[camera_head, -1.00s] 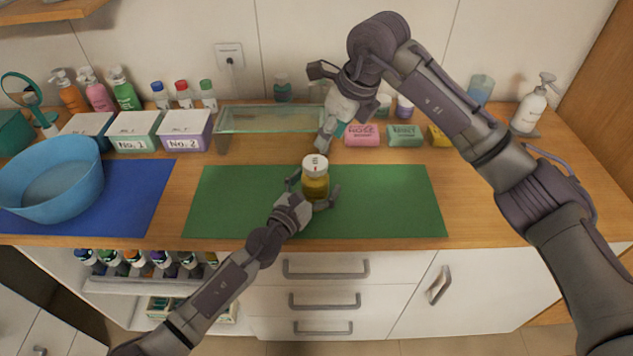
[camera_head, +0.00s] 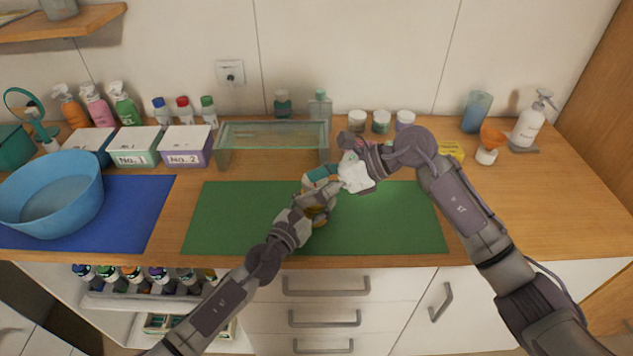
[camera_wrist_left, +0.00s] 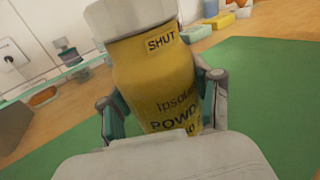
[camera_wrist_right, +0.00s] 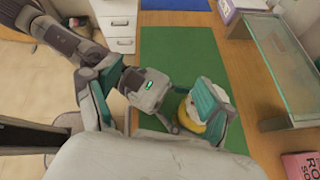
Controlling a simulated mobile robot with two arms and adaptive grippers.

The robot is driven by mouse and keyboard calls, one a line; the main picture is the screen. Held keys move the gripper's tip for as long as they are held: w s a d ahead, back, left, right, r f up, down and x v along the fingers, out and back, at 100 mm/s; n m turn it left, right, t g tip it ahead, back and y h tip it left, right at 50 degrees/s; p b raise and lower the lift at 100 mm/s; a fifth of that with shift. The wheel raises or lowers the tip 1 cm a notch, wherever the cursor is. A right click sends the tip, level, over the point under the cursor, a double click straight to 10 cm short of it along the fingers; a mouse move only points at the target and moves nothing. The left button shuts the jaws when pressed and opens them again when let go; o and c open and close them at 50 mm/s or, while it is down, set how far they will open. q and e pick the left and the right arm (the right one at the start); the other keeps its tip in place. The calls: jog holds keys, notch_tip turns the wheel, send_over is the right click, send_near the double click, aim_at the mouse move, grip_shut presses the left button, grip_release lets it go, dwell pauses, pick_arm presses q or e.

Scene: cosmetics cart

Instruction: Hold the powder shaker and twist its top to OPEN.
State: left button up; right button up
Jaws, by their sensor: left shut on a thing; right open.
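The powder shaker (camera_head: 318,215) has a yellow body and a white top. My left gripper (camera_head: 310,213) is shut on its body, holding it over the green mat (camera_head: 390,220). In the left wrist view the shaker (camera_wrist_left: 155,80) sits between both fingers, with a "SHUT" label just below its white top (camera_wrist_left: 128,15). My right gripper (camera_head: 325,180) is open at the top of the shaker and hides most of the top in the head view. In the right wrist view the shaker's yellow body (camera_wrist_right: 215,128) shows beside one teal-padded finger; whether that finger touches the top is unclear.
A glass shelf (camera_head: 272,133) stands behind the mat. A blue basin (camera_head: 50,195) sits on a blue mat at left, with labelled boxes (camera_head: 135,147) behind. Jars (camera_head: 380,120), a pump bottle (camera_head: 530,120) and an orange-topped item (camera_head: 489,145) stand at right. The counter's right front is clear.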

jog(key=d+f+m+t+y, duration=0.3)
jog(key=d+f+t, duration=0.2)
jog(key=d+t, duration=0.5)
jog(key=shift+g, duration=0.6)
jog(key=x, duration=1.1)
jog(key=shift+w+r, duration=0.2)
jog(key=shift+d+n+y, duration=0.1)
jog(key=shift+n+y, duration=0.2)
jog(key=c, duration=1.2)
